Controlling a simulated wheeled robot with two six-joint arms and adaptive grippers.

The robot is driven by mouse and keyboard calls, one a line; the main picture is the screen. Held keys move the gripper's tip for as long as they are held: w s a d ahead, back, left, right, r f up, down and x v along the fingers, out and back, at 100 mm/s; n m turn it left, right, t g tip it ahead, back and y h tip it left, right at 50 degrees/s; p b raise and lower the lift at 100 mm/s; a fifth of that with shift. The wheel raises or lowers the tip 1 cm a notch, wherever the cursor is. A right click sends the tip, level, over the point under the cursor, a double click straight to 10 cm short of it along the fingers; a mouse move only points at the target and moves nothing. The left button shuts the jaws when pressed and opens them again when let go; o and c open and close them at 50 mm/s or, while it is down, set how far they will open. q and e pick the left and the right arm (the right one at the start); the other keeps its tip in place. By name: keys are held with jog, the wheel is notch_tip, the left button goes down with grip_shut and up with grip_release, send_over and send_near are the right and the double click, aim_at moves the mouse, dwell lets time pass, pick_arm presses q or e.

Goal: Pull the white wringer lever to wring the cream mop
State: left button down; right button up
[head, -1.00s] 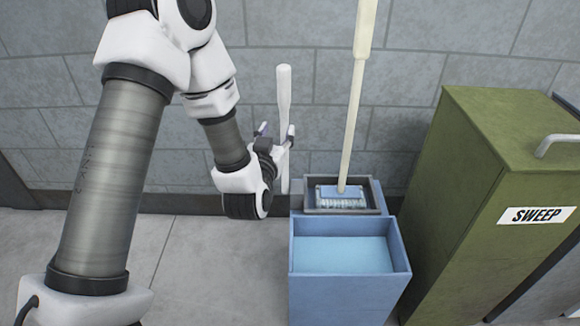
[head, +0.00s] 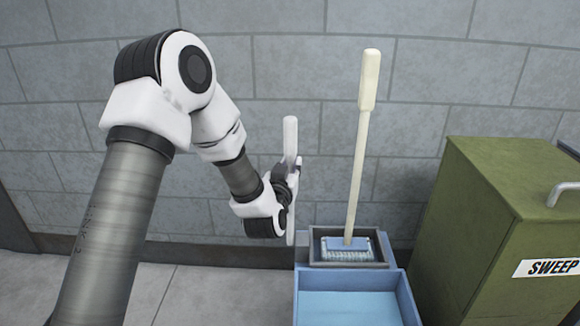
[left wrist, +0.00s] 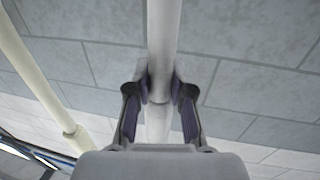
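The white wringer lever (head: 290,135) stands upright at the left side of the blue bucket (head: 350,308). My left gripper (head: 292,166) is shut on the lever below its top; in the left wrist view the pads of the left gripper (left wrist: 160,88) press both sides of the lever (left wrist: 164,30). The cream mop (head: 358,160) stands slightly tilted, its head in the dark-rimmed wringer (head: 318,240) at the back of the bucket. The mop handle (left wrist: 35,75) also shows at the left of the left wrist view. My right gripper is not in view.
A green bin (head: 480,225) labelled SWEEP stands to the right of the bucket. A grey block wall (head: 440,60) runs close behind everything. Pale floor (head: 215,295) is clear to the left of the bucket.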

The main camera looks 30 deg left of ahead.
pick_arm(q)
jog(key=s+d+f+m+t+y+b, duration=0.1)
jog(key=s+d+t+b, duration=0.3)
jog(key=s+b, duration=0.5)
jog(key=d+f+b, duration=0.1)
jog(key=b, duration=0.3)
jog(key=shift+d, duration=0.2)
jog(key=shift+w+f+b, duration=0.1)
jog(key=shift+f+b, duration=0.05)
jog(key=shift+b, duration=0.15)
